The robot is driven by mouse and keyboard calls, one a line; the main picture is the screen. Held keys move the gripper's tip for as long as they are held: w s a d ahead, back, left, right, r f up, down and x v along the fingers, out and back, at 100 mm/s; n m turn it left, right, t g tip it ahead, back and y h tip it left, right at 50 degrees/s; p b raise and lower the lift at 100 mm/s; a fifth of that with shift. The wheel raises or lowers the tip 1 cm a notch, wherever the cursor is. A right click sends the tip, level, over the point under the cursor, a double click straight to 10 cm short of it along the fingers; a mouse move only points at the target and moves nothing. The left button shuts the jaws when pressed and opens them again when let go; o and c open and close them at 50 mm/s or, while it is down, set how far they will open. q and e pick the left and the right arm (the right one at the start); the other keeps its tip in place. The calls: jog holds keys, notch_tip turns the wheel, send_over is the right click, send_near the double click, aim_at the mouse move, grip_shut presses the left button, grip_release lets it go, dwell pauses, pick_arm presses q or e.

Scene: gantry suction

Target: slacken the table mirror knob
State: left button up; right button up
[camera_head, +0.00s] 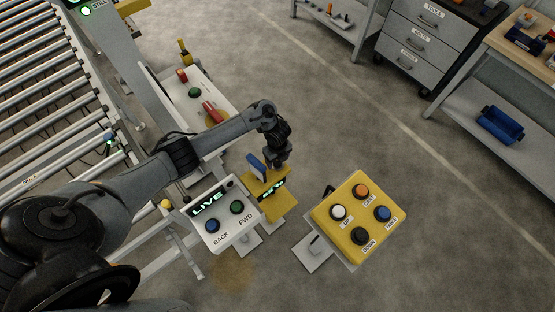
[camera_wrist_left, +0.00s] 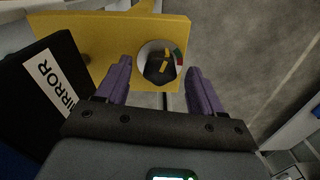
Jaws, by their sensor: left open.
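The mirror knob (camera_wrist_left: 160,66) is dark with a yellow pointer, on a pale round dial with a green and red edge. It sits on a yellow panel (camera_wrist_left: 95,32), beside a black part with a "MIRROR" label (camera_wrist_left: 52,82). My left gripper (camera_wrist_left: 160,84) is open, its two purple fingers apart on either side of the knob in the wrist view. No contact shows, and I cannot tell the exact depth. In the head view my left gripper (camera_head: 277,164) is over the yellow panel (camera_head: 275,204) and hides the knob. My right gripper is not in view.
A white "LIVE" box (camera_head: 222,222) with BACK and FWD buttons stands close to the yellow panel. A yellow button box (camera_head: 338,239) stands to the right. A white control box (camera_head: 185,107) is behind, and a roller conveyor (camera_head: 45,110) is at left. Open floor lies to the right.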

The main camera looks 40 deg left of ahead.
pick_arm(q)
jog(key=shift+f, duration=0.1)
jog(key=shift+c, duration=0.3)
jog(key=c, duration=1)
jog(key=n+p, duration=0.3)
jog(key=shift+r, duration=0.2)
jog(key=n+p, duration=0.2)
jog(key=shift+f+n, duration=0.1)
jog(key=shift+n, duration=0.2)
jog(key=shift+n+p, duration=0.3)
jog(key=shift+n, duration=0.2)
jog(key=shift+f, duration=0.1)
